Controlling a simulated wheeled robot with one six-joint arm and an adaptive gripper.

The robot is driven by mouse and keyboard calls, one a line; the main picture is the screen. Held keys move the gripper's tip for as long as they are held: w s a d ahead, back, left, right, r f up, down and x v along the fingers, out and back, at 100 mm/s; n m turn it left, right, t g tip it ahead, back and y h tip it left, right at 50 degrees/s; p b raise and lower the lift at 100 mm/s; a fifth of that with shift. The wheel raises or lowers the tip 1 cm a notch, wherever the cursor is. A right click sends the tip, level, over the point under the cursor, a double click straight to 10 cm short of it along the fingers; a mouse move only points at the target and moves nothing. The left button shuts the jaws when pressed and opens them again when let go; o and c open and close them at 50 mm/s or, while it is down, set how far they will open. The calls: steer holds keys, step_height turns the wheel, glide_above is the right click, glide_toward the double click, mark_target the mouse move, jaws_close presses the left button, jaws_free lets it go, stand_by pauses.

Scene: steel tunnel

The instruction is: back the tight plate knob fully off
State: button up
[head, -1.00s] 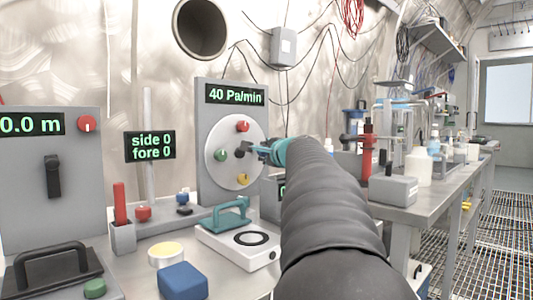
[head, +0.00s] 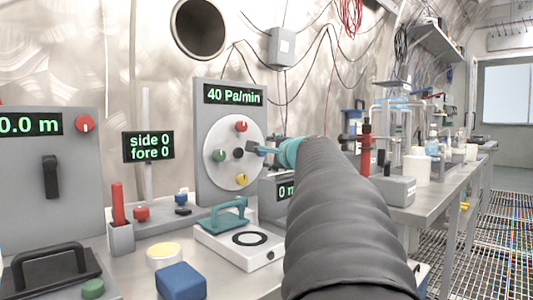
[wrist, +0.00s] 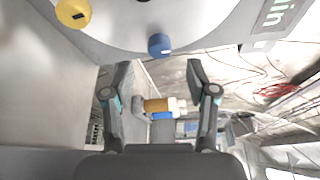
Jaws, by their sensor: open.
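A round white plate (head: 222,172) stands upright on a grey panel below a "40 Pa/min" display (head: 234,96). In the head view it carries a red knob (head: 241,126), a green knob (head: 219,155), a yellow knob (head: 242,179) and a dark centre (head: 238,153). The wrist view shows the yellow knob (wrist: 73,13) and a blue knob (wrist: 160,44) at the plate's edge. My gripper (wrist: 158,66) is open and empty, its fingertips spread either side of the blue knob's line, apparently just short of it. My gripper (head: 255,149) hides the blue knob in the head view. Which knob is tight does not show.
A teal-handled block (head: 225,214) on a white base, a blue block (head: 181,281) and a red lever (head: 117,204) stand on the bench below. A small display box (head: 284,191) sits right of the panel, close beneath my arm. A workbench with bottles extends right.

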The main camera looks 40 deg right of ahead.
steer(key=v, duration=0.6)
steer(key=shift+s+a, duration=0.1)
steer(key=shift+s, duration=0.25)
